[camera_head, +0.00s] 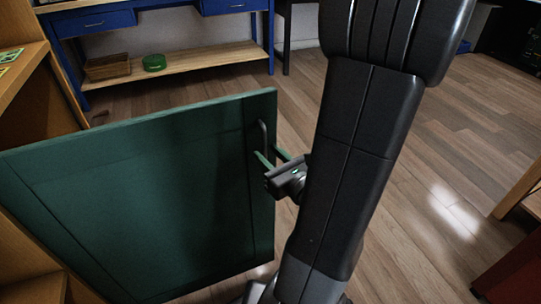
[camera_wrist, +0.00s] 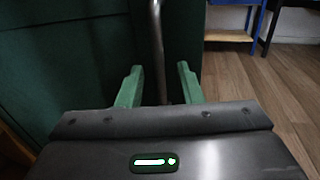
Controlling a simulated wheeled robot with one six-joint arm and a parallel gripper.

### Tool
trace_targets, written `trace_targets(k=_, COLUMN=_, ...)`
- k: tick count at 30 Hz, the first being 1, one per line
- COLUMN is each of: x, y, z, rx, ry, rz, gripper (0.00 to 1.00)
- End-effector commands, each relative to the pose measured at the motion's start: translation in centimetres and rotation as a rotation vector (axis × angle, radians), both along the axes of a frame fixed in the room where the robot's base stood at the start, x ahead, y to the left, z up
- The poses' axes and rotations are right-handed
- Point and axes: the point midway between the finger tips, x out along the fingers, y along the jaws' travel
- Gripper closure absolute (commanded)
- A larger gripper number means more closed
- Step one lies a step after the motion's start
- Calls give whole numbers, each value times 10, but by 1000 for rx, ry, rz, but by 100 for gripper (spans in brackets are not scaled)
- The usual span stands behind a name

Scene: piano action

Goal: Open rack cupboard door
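The green cupboard door (camera_head: 140,190) stands swung well out from the wooden rack cupboard (camera_head: 30,110) at the left. Its dark bar handle (camera_head: 264,138) is upright near the door's free edge. My gripper (camera_head: 271,158) is at the handle, with its green fingers pointing to the door. In the wrist view the handle (camera_wrist: 158,50) runs down between the two spread fingers of my gripper (camera_wrist: 160,88). Gaps show on both sides of the bar, so the fingers look open around it. The handle's lower end is hidden behind the gripper body.
A blue workbench (camera_head: 175,60) with a wooden lower shelf stands at the back, holding a brown basket (camera_head: 107,66) and a green round object (camera_head: 154,62). A wooden furniture edge (camera_head: 520,190) stands at the far right.

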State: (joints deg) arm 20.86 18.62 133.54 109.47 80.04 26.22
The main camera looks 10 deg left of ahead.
Motion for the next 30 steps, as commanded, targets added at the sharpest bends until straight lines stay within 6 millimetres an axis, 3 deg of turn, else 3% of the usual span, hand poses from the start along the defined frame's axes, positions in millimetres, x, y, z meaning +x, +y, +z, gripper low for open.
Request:
trace_targets(k=11, x=-3, y=-4, z=0, rx=-1, ry=1, rz=-3, gripper=67)
trace_targets(k=30, x=-45, y=-50, z=0, rx=1, ry=2, rz=-5, gripper=67)
